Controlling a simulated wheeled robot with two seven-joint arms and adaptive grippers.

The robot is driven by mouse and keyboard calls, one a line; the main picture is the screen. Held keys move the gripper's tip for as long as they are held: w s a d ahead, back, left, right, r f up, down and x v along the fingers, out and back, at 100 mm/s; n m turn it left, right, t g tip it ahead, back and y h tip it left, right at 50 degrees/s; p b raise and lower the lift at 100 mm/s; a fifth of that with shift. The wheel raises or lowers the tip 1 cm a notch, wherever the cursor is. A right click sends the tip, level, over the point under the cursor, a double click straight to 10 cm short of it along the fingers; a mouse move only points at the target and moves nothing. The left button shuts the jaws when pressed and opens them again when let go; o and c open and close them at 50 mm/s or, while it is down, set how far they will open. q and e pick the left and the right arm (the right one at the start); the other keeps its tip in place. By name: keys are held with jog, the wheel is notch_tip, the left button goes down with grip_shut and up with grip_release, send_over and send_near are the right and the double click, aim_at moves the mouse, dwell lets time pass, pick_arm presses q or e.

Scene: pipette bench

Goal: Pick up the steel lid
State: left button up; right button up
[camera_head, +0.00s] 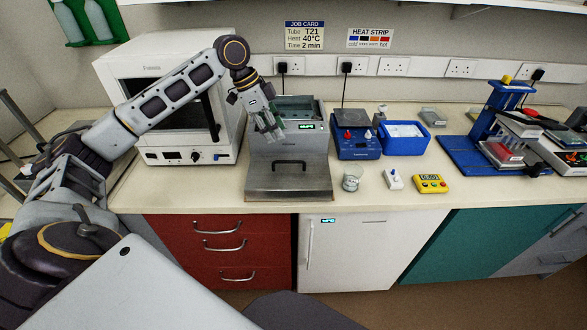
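The steel lid (290,182) is a grey metal plate with a black bar handle (290,163). It shows flat in front of the water bath (300,105), whose top is open. My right gripper is not in view.
A white oven (165,75) stands left of the bath. A blue device (355,143) with red knobs and a blue tray (403,148) stand to the right. A glass beaker (352,178) and a yellow timer (431,184) are near the front edge. A blue stand (485,120) is far right.

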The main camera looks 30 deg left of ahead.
pick_arm(q)
send_over(289, 162)
jog(key=a, duration=0.1)
jog(key=f, duration=0.6)
jog(key=shift+s+a+f, duration=0.2)
jog(key=shift+s+f, duration=0.15)
jog(key=shift+w+d+f, duration=0.1)
jog(key=shift+d+f, duration=0.1)
jog(key=shift+f, duration=0.9)
jog(key=x, duration=0.3)
jog(key=shift+a+f, duration=0.3)
jog(key=shift+w+d+f, duration=0.15)
jog(key=shift+f, duration=0.25)
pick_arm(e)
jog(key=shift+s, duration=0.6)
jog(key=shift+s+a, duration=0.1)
